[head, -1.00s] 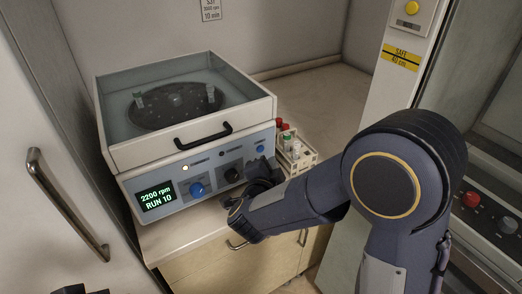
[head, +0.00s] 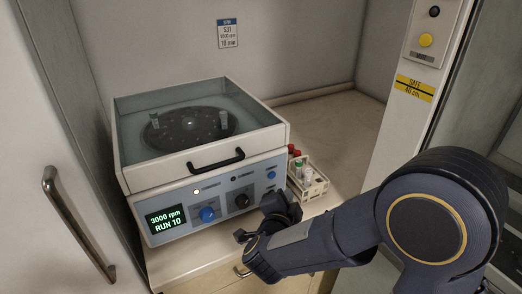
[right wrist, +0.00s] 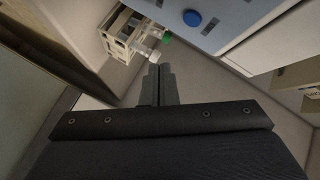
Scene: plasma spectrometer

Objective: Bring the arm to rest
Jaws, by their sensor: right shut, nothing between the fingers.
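My right arm comes in from the right in the head view. Its gripper (head: 274,210) is in front of the centrifuge's control panel (head: 222,204), below the black knob, and seems apart from it. In the right wrist view the two fingers (right wrist: 158,72) are together with nothing between them. The centrifuge (head: 201,141) has its clear lid down over a dark rotor (head: 190,130). Its display (head: 166,219) reads 3000 rpm, RUN 10. My left gripper is not in view.
A white tube rack (head: 308,185) with red- and green-capped tubes stands right of the centrifuge, near my gripper; it also shows in the right wrist view (right wrist: 125,38). The counter (head: 335,122) behind is bare. A cabinet door with a handle (head: 75,220) is at left.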

